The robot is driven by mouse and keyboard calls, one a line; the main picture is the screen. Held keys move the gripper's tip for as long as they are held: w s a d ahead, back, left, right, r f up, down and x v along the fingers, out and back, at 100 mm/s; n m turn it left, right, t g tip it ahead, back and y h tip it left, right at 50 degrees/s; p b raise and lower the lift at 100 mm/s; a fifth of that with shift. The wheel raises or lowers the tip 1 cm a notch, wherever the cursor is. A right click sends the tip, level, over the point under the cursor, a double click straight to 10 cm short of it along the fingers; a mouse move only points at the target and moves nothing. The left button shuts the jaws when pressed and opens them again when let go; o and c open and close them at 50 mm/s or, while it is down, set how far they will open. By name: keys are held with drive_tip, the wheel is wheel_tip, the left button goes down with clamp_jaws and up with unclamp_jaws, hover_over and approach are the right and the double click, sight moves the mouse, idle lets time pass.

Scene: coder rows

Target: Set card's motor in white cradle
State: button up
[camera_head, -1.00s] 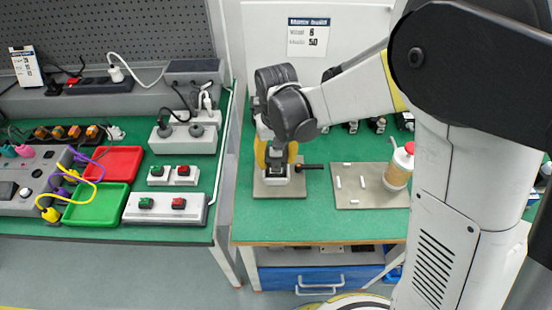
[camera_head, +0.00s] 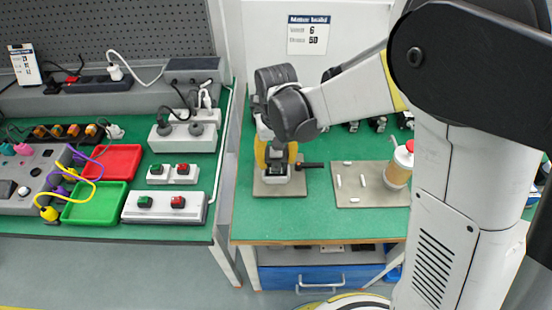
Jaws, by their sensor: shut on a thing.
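My gripper (camera_head: 277,156), with yellow fingers, points down over the grey plate at the left of the green bench. It is shut on a dark motor (camera_head: 277,169), mostly hidden by the fingers. The white cradle (camera_head: 284,190) is on the plate directly under the gripper. The motor is low at the cradle; I cannot tell whether it is fully seated. A card (camera_head: 307,35) on the back wall reads "Motor build" with small lines under it, including a 6 and a 50.
A dark rod-like piece (camera_head: 312,165) sticks out right of the cradle. To the right is a grey mat (camera_head: 350,196) with small white pieces and a red-capped bottle (camera_head: 399,170). Several dark motors (camera_head: 377,124) stand along the back. Another bench with red and green trays (camera_head: 96,204) is at left.

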drive_tip(key=o, duration=1.4)
drive_tip(key=shift+c, duration=0.2)
drive_tip(key=shift+r, duration=0.1)
wheel_tip(320, 180, up, 12)
drive_tip(key=shift+f, duration=0.1)
